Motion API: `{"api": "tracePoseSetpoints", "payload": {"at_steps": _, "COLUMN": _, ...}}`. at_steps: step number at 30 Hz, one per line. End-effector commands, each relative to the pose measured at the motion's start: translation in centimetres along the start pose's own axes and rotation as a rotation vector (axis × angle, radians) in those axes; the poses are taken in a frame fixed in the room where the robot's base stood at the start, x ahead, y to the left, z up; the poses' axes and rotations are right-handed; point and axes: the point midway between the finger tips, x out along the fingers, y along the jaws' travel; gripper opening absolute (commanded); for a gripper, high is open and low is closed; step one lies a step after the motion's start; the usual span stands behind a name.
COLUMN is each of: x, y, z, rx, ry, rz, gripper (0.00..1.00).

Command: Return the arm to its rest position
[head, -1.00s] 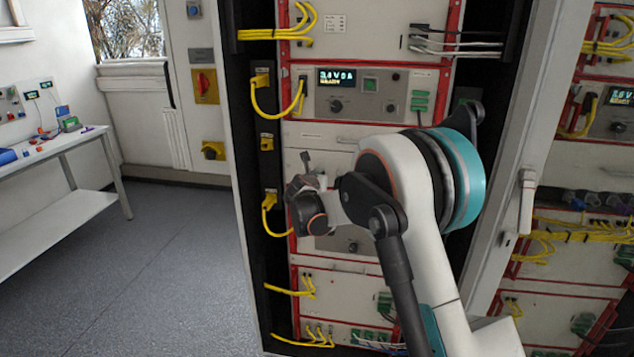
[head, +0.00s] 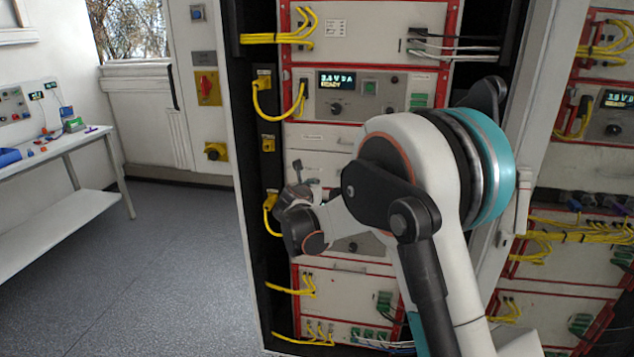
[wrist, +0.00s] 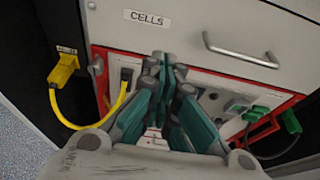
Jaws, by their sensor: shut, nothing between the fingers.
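My arm (head: 415,160) is bent in front of the open cabinet in the head view, with its large elbow joint at the right and its wrist at the left. My gripper (head: 296,165) is small and partly hidden there, in front of the rack units. In the wrist view my gripper (wrist: 165,62) has its teal-padded fingers closed together with nothing between them. The fingers point toward a drawer front labelled CELLS (wrist: 185,28) and a red-framed panel below it. I cannot tell the exact gap between fingertips and panel.
The rack cabinet (head: 250,300) has yellow cables (head: 268,100) along its left side. A yellow plug (wrist: 62,70) and green connectors (wrist: 258,112) are close to my gripper. An open door edge (head: 555,130) stands right of my arm. A workbench (head: 70,145) is at left, with clear floor between.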

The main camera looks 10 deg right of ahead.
Motion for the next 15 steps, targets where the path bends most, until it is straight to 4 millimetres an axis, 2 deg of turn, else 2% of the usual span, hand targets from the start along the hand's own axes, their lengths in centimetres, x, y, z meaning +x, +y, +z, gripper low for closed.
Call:
{"api": "tracePoseSetpoints", "payload": {"at_steps": 1, "x": -1.2, "y": 0.0, "z": 0.3, "rx": -0.001, "ry": 0.000, "rz": 0.001, "gripper": 0.00}}
{"api": "tracePoseSetpoints", "payload": {"at_steps": 6, "x": -3.8, "y": 0.0, "z": 0.1, "rx": 0.000, "ry": 0.000, "rz": 0.001, "gripper": 0.00}}
{"api": "tracePoseSetpoints", "payload": {"at_steps": 11, "x": -5.0, "y": -0.1, "z": 0.1, "rx": 0.003, "ry": 0.001, "rz": -0.001, "gripper": 0.00}}
{"api": "tracePoseSetpoints", "payload": {"at_steps": 15, "x": -6.0, "y": -1.4, "z": 0.7, "rx": 0.078, "ry": 0.020, "rz": -0.010, "gripper": 0.00}}
